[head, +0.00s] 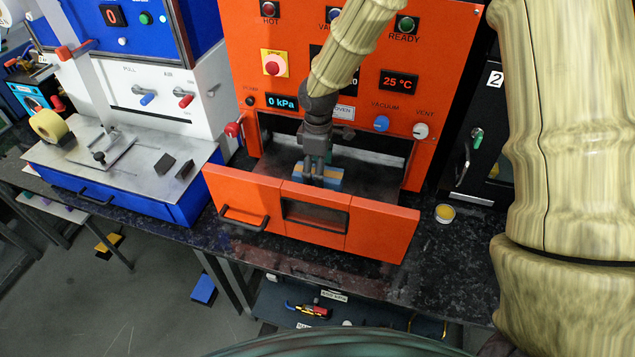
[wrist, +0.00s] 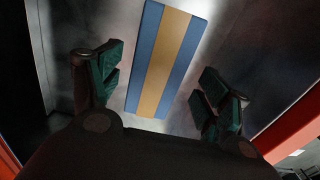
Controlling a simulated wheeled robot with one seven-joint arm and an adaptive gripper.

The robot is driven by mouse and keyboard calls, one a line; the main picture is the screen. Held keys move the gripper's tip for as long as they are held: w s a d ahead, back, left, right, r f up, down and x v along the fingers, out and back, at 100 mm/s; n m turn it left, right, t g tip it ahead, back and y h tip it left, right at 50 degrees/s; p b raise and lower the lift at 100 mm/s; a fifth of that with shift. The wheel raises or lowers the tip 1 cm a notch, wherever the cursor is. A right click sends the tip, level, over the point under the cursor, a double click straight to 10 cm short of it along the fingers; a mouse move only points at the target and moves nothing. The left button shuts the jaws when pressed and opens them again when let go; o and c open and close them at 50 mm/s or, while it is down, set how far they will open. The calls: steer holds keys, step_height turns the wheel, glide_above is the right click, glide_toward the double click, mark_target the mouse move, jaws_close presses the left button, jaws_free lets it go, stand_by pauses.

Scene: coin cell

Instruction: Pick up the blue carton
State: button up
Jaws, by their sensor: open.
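The blue carton (head: 331,181) has a tan band along its middle. It lies inside the open orange oven, behind the lowered orange door, partly hidden by my gripper in the head view. In the wrist view the carton (wrist: 176,55) lies beyond the fingertips, roughly centred between them. My gripper (head: 318,178) points down into the oven over the carton. In the wrist view my gripper (wrist: 160,90) is open, with one green-padded finger on each side of the carton and a gap to each. Nothing is held. I cannot tell how far the fingertips are above the oven floor.
The orange oven (head: 448,70) encloses the space around my gripper, and its orange door (head: 370,222) stands in front. A blue and white machine (head: 125,190) is at left. A small yellow-filled dish (head: 445,212) sits on the dark bench right of the door.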

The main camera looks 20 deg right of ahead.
steer(key=shift+w+f+p, duration=0.15)
steer(key=shift+f+p, duration=1)
steer(key=shift+f, duration=1.7)
steer(key=shift+c, duration=0.4)
steer(key=c, duration=1.2)
steer(key=shift+o, duration=0.2)
steer(key=shift+r, duration=0.1)
